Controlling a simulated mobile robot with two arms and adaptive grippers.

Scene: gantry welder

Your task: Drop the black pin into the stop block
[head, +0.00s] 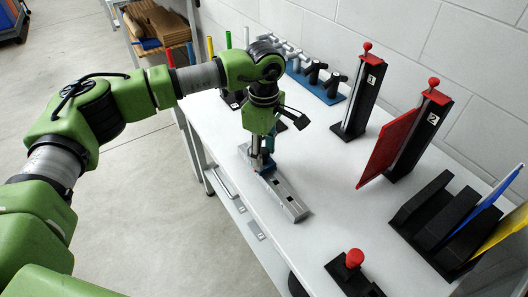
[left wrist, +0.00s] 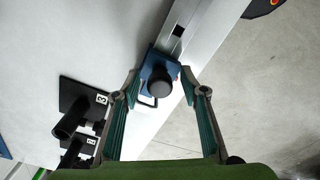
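A grey metal rail (head: 288,200) lies along the table and also shows in the left wrist view (left wrist: 198,28). The blue stop block (left wrist: 153,63) sits on the rail. The black round knob of the pin (left wrist: 161,84) shows over the block; its shaft is hidden, so I cannot tell how deep it sits. My left gripper (head: 262,162) points down over the block and hides much of it in the head view. In the left wrist view its two fingers are spread on either side of the knob, with gaps to it. My right gripper is not in view.
Black stands with red knobs, numbered 1 (head: 356,98) and 2 (head: 418,132), stand at the back right. A black slotted rack (head: 436,222) holds coloured plates. A red-knobbed block (head: 354,262) is at the front. The table right of the rail is clear.

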